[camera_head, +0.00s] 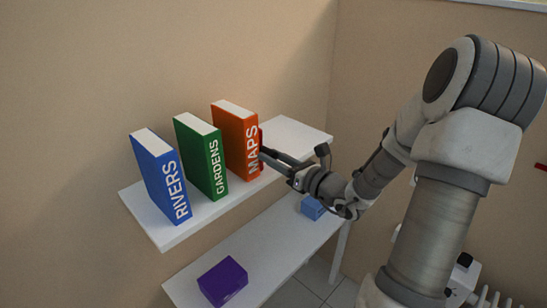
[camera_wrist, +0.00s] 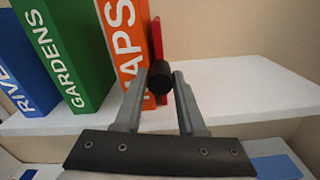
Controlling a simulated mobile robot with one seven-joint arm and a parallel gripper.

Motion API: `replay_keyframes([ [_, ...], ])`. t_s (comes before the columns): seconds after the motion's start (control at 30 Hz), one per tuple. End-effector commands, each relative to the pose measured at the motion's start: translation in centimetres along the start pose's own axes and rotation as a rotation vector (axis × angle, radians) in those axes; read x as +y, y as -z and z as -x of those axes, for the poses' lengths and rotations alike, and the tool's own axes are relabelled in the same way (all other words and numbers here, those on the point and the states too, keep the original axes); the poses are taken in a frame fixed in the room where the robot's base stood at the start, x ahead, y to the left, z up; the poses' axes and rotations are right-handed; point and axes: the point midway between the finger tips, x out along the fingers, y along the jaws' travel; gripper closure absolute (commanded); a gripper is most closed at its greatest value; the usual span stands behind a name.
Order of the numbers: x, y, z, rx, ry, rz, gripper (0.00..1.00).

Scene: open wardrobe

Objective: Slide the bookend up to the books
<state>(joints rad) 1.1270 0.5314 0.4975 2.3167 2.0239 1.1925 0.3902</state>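Three upright books stand on the white shelf: blue RIVERS (camera_head: 163,177), green GARDENS (camera_head: 202,157) and orange MAPS (camera_head: 237,140), with small gaps between them. The red bookend (camera_wrist: 157,45) stands upright just right of MAPS; only a thin edge of it shows in the head view (camera_head: 261,137). I cannot tell whether it touches MAPS. A black knob (camera_wrist: 160,78) sticks out from its front. My gripper (camera_wrist: 161,88) has one finger on each side of the knob, with no clear gap, and looks shut on it. It also shows in the head view (camera_head: 268,160).
The white shelf (camera_head: 290,138) is bare to the right of the bookend, up to the corner wall. A lower white surface (camera_head: 265,250) holds a purple box (camera_head: 222,281) and a blue box (camera_head: 312,207).

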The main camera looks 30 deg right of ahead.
Motion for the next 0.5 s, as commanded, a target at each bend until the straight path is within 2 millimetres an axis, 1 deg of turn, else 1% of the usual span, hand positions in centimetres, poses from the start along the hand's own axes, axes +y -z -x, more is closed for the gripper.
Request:
replay_keyframes([
  [0.03, 0.00, -0.01, 0.02, 0.000, 0.000, 0.000, 0.72],
  [0.1, 0.00, -0.01, 0.02, 0.000, 0.000, 0.000, 0.84],
  [0.2, -0.01, -0.01, 0.03, 0.000, 0.000, 0.000, 1.00],
  [0.5, 0.00, -0.01, 0.03, 0.000, 0.000, 0.001, 1.00],
])
